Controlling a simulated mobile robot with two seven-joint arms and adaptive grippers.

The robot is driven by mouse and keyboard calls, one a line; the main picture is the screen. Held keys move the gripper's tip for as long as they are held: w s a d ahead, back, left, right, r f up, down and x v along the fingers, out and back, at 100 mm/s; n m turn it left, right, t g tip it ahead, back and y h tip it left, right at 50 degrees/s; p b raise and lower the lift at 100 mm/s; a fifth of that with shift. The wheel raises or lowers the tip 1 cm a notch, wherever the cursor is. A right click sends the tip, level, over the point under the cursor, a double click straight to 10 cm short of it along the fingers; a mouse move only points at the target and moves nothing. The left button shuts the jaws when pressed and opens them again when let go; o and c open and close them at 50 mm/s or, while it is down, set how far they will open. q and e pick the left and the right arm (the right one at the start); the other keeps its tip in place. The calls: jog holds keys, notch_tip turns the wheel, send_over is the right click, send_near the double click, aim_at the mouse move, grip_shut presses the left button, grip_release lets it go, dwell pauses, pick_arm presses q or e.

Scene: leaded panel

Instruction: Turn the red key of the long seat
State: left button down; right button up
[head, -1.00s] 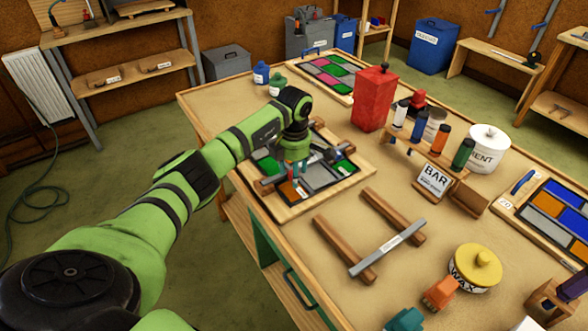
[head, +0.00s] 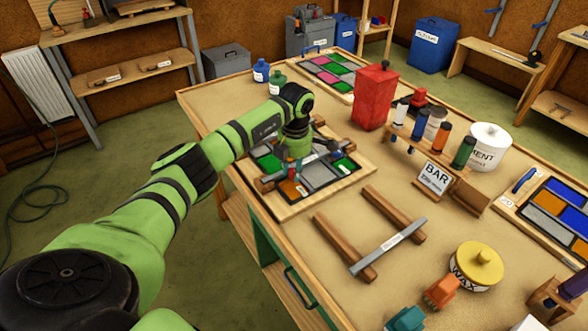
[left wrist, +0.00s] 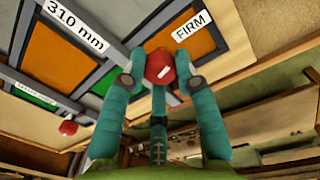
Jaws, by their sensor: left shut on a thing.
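The leaded panel (head: 322,186) lies on the workbench in the head view, with orange, grey and green panes in a wooden frame. My left gripper (head: 292,174) points down over its near left part. In the left wrist view my left gripper (left wrist: 160,76) has teal fingers on both sides of a red key (left wrist: 159,64), shut on it. The key is beside an orange pane (left wrist: 192,52) and a tag reading FIRM (left wrist: 194,24). A second red key (left wrist: 68,127) shows at the lower left, apart from the fingers. My right gripper is not in view.
A grey bar marked 310 mm (left wrist: 74,22) runs near the fingers. Right of the panel stand a red canister (head: 373,97), a rack of several tubes (head: 418,126), a BAR sign (head: 435,178) and two wooden blocks with a metal bar (head: 388,247).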

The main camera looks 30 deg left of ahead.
pick_arm(q)
jog(key=n, duration=0.4)
jog(key=shift+n+b, duration=0.3)
jog(key=shift+n, duration=0.1)
jog(key=n, duration=0.4)
jog(key=shift+g, duration=0.3)
jog(key=n, duration=0.4)
jog(key=n+p, duration=0.1)
jog(key=n, duration=0.3)
jog(key=shift+n, duration=0.3)
jog(key=n+p, duration=0.1)
jog(key=n, duration=0.2)
jog(key=shift+w+n, duration=0.1)
jog(key=shift+n, duration=0.2)
jog(key=n+p, duration=0.1)
jog(key=n, duration=0.2)
jog(key=shift+r+n+p, duration=0.1)
jog(key=shift+n+p, duration=0.2)
jog(key=shift+n, duration=0.1)
jog(key=n+p, duration=0.3)
jog(key=n, duration=0.2)
jog(key=shift+h, duration=0.3)
jog(key=shift+n+p, duration=0.65)
jog(key=shift+n, duration=0.55)
jog(key=shift+a+n, duration=0.1)
jog(key=shift+n, duration=0.2)
